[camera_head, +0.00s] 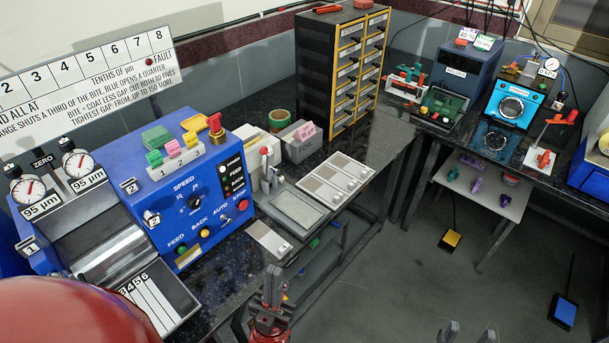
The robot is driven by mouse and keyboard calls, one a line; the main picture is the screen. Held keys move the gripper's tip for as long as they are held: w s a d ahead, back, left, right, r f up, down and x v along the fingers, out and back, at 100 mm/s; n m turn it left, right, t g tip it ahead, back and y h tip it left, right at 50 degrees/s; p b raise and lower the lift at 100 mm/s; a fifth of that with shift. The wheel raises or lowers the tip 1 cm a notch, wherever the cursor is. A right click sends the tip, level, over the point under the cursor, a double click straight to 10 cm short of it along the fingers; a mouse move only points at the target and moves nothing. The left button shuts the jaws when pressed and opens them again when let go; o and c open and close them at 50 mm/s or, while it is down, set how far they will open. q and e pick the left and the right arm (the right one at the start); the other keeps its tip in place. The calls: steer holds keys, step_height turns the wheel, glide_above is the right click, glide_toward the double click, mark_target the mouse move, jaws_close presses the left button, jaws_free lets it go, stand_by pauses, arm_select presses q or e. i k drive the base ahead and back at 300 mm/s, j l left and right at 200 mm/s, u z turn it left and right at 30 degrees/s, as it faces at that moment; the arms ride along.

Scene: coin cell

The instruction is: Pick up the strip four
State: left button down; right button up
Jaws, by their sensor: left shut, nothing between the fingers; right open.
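The numbered strips are narrow and white and lie side by side on a dark tray (184,293) at the front of the blue machine, lower left. Their labels read 3, 4, 5, 6. Strip four (146,302) lies flat between its neighbours. My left gripper (273,279) is shut and empty, right of the tray and in front of the bench edge. My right gripper (468,333) is open and empty over the floor at the bottom edge, with only its fingertips showing.
The blue coating machine (205,190) with knobs and buttons stands behind the tray. A grey plate (298,207) and a sample board (335,180) lie right of it. A drawer cabinet (345,65) stands farther back. My red body part covers the lower left corner. The floor at centre right is mostly clear.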

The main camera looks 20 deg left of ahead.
mark_target(276, 245)
steer(key=l+u, duration=0.6)
steer(key=u, duration=0.2)
steer(key=i+u, duration=0.25)
